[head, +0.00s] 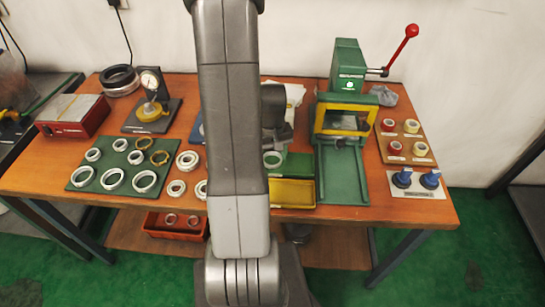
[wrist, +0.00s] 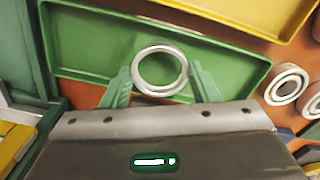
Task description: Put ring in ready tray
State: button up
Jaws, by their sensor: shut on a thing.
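My gripper (wrist: 161,84) is shut on a silver ring (wrist: 184,70), with one green finger on each side of it in the wrist view. The ring is over the green tray (wrist: 85,86), which looks empty; its height above the tray floor is hard to tell. In the head view the ring (head: 272,168) shows just right of my arm, in front of the green tray (head: 300,165). My arm hides most of the gripper there. A yellow tray (head: 292,193) lies beside the green one, nearer the table's front edge; it also shows in the wrist view (wrist: 240,10).
A green press (head: 345,120) with a red-knobbed lever stands right of the trays. A green mat (head: 121,172) with several rings and loose rings (head: 187,160) lie to the left. A dial gauge (head: 151,100) and red box (head: 73,116) stand behind the mat.

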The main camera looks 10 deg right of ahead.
aim_at(272, 158)
jog(key=shift+f, duration=0.6)
jog(key=shift+f, duration=0.2)
jog(key=o, duration=1)
jog(key=shift+o, duration=0.2)
jog(key=shift+r, duration=0.1)
notch_tip(272, 158, up, 12)
jog(key=shift+r, duration=0.15)
